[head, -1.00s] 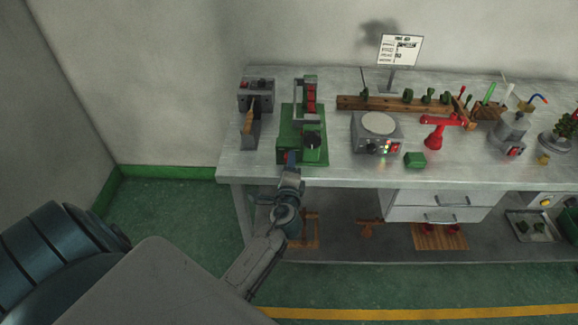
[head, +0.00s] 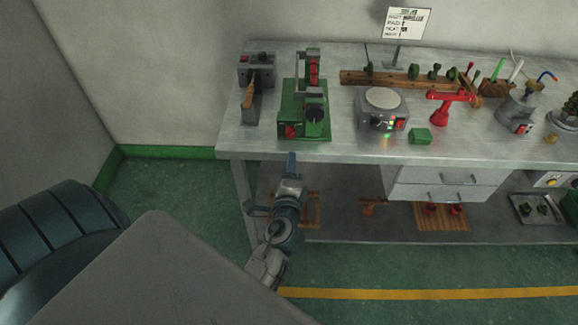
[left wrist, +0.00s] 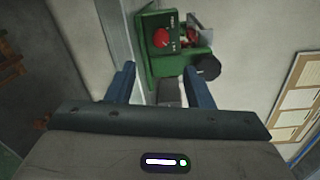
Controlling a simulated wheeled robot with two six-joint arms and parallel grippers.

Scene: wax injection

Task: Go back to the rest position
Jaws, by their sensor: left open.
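My left gripper (head: 272,183) is in front of the workbench's front edge, below the green machine. In the left wrist view its two blue fingers (left wrist: 160,85) stand wide apart with nothing between them. The green machine (head: 303,124), with a red knob on its front, stands on the bench (head: 350,160) beyond the gripper; it also shows in the left wrist view (left wrist: 172,62). The gripper is apart from it. My right gripper is not in view.
On the bench stand a grey device with a wooden handle (head: 253,75), a round-topped hotplate (head: 382,105), a red stand (head: 440,110) and a small green block (head: 420,136). Drawers (head: 445,185) and a lower shelf (head: 370,225) lie beneath. The green floor (head: 170,190) at left is clear.

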